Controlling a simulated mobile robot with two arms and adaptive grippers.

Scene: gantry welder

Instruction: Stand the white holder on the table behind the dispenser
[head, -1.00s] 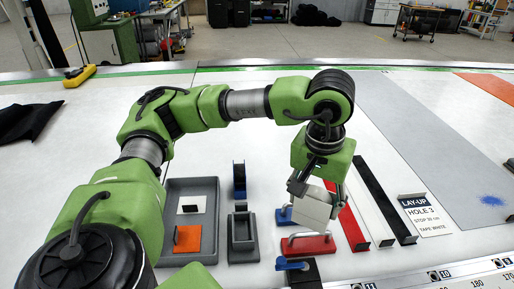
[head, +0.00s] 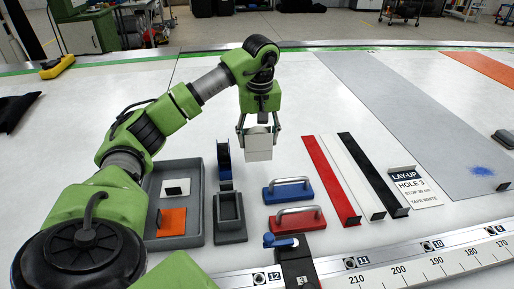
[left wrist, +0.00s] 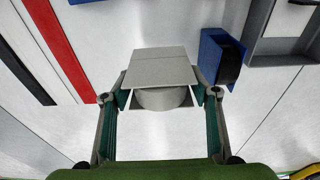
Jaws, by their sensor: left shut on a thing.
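The white holder (head: 258,146) is between the fingers of my left gripper (head: 259,128), which is shut on it. It looks upright, to the right of the blue dispenser (head: 223,160) and a little farther back. I cannot tell whether its bottom touches the table. In the left wrist view the holder (left wrist: 160,68) shows as a pale plate with a rounded part, between the two fingers (left wrist: 160,97). The dispenser (left wrist: 218,58) is to its right there, apart from it. My right gripper is in neither view.
A grey tray (head: 199,205) holds an orange and a white piece. A small dark box (head: 230,213) stands in front of the dispenser. Blue (head: 289,192) and red (head: 296,220) handled blocks and red, white and black strips lie right. The table behind the dispenser is clear.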

